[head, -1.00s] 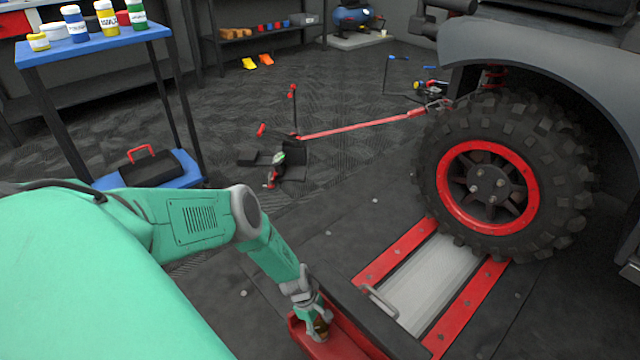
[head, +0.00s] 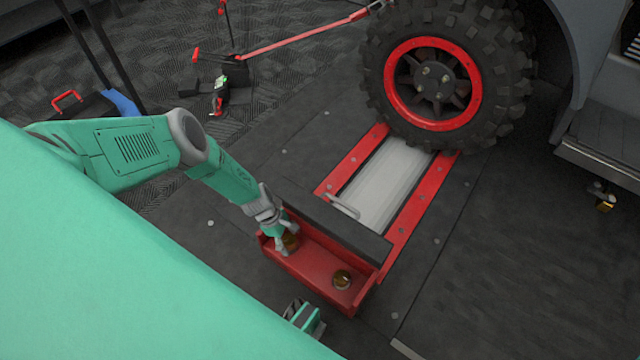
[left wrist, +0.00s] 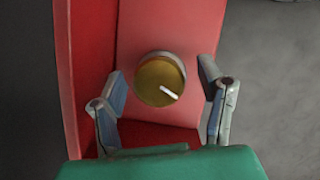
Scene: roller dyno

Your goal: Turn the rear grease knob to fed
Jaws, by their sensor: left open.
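A red tray-like housing (head: 318,268) holds two brass knobs. The first brass knob (head: 291,241) is at its left end, partly covered by my left gripper (head: 284,240). The second brass knob (head: 342,280) stands uncovered at the right end. In the left wrist view, a round brass knob (left wrist: 160,80) with a white pointer mark angled to the lower right sits on the red surface. My left gripper (left wrist: 164,104) is open, one finger on each side of the knob, with visible gaps. No label for fed is readable.
A dark block (head: 335,222) and a metal handle (head: 342,206) border the housing's far side. Beyond are red rails (head: 355,160), a pale roller (head: 385,180) and a large tyre (head: 445,70). The floor (head: 500,270) to the right is mostly clear.

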